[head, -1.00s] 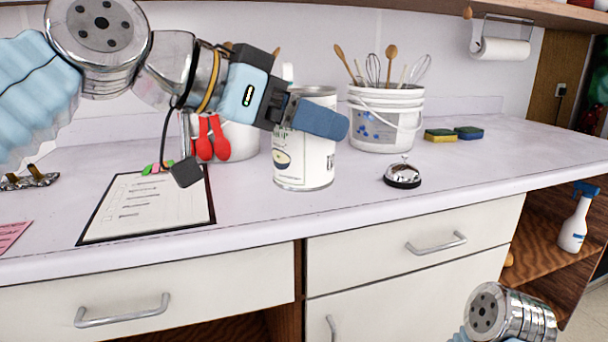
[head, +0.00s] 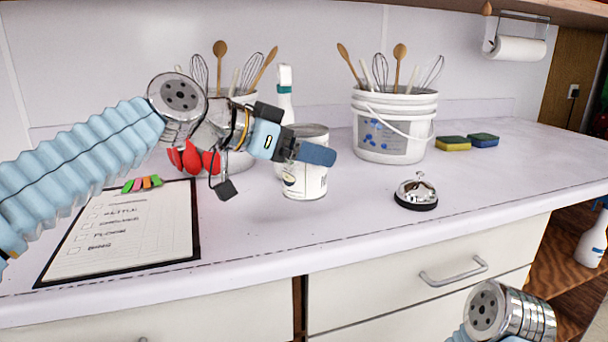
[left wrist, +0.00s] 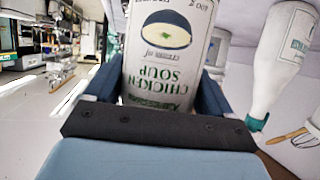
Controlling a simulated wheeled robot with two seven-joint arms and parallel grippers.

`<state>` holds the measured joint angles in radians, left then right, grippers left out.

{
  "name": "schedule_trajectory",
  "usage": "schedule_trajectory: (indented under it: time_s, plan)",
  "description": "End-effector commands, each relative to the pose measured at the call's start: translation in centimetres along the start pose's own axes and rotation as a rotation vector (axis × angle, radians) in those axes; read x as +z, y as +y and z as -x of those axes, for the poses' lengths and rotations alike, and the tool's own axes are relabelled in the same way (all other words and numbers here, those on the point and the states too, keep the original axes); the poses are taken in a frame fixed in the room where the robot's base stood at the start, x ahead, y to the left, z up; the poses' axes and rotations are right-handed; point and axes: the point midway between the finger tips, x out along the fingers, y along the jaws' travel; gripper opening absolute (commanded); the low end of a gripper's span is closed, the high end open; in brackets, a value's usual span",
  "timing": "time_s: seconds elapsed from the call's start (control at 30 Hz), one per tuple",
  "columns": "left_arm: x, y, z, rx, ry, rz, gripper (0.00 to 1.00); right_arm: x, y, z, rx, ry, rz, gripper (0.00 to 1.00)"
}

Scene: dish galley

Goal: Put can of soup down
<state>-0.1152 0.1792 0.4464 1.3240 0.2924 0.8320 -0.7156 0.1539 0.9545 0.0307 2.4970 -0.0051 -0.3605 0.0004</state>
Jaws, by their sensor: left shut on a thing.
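The can of soup (head: 308,182) is white with a printed label and stands upright over the counter in the head view. In the left wrist view its label (left wrist: 165,80) reads chicken soup, upside down. My left gripper (head: 308,152) is shut on the can, with a blue finger on each side of it. The gripper hides part of the can's upper half. I cannot tell whether the can's base touches the counter (head: 300,240). My right gripper is out of view; only part of that arm shows at the lower right.
A white spray bottle (head: 284,100) stands close behind the can. A utensil bucket (head: 390,125), a bell (head: 416,192) and two sponges (head: 453,143) are to the right. A clipboard (head: 130,230) lies left. Bare counter lies in front of the can.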

Motion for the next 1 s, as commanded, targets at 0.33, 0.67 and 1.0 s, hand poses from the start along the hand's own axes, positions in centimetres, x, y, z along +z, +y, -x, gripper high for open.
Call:
schedule_trajectory:
  time_s: [0.33,0.67,1.0]
  plan:
    - [3.4,-1.7,-2.6,0.001,0.0,0.001,0.33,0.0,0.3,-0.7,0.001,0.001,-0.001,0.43]
    - [4.5,-1.7,-3.1,-0.001,0.003,-0.002,0.33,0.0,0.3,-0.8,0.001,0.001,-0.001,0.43]
    - [4.9,-1.7,-3.2,0.001,0.0,-0.001,1.0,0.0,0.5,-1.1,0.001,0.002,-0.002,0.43]
